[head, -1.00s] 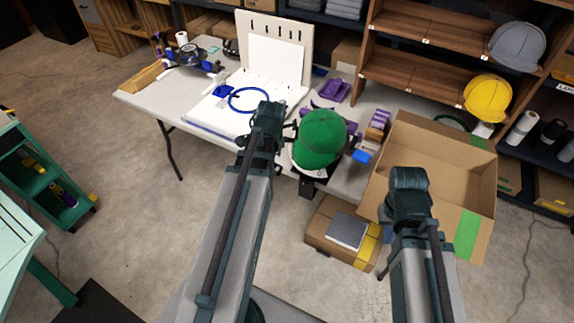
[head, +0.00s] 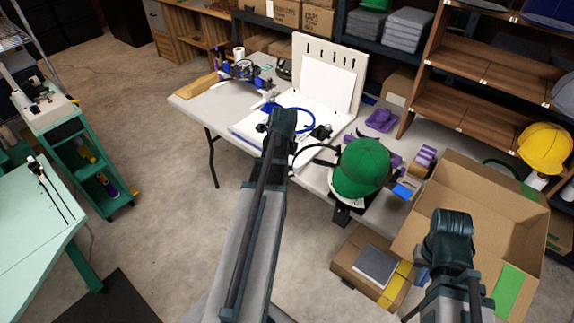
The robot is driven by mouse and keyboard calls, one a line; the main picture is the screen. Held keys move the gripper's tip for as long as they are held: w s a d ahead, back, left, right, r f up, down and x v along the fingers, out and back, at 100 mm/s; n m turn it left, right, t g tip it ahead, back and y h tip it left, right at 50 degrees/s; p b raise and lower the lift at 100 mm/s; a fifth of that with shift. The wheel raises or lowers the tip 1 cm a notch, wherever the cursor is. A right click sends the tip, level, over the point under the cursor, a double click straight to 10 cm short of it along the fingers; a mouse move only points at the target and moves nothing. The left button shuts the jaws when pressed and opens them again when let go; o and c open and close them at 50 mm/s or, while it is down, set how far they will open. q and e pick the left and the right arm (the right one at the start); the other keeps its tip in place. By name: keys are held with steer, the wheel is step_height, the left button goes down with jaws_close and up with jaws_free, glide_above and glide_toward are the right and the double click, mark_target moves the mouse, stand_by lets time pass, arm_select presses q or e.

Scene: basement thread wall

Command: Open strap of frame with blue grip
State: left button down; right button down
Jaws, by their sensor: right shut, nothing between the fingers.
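A frame with blue parts (head: 243,70) stands at the far left of the grey table (head: 215,103). It is small in the head view, and I cannot make out its strap. A green cap (head: 361,168) sits on a holder at the table's front edge. My right gripper (head: 409,313) is low at the bottom right, mostly hidden by my arm; it is shut and empty, well away from the blue-gripped frame. My left arm reaches up in the middle, and its gripper is hidden behind it.
A blue hoop (head: 292,118) lies by a white slotted panel (head: 328,65). A large open carton (head: 478,207) stands at right, a smaller box (head: 348,268) below. A green cart (head: 88,165) and mint table (head: 35,215) are at left.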

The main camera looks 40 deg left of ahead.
stand_by(0.4)
arm_select(q)
steer(key=c, duration=0.7)
jaws_free()
steer(key=shift+w, duration=0.1)
steer(key=shift+r, duration=0.1)
steer(key=p+v, duration=1.3)
steer(key=shift+r, duration=0.25)
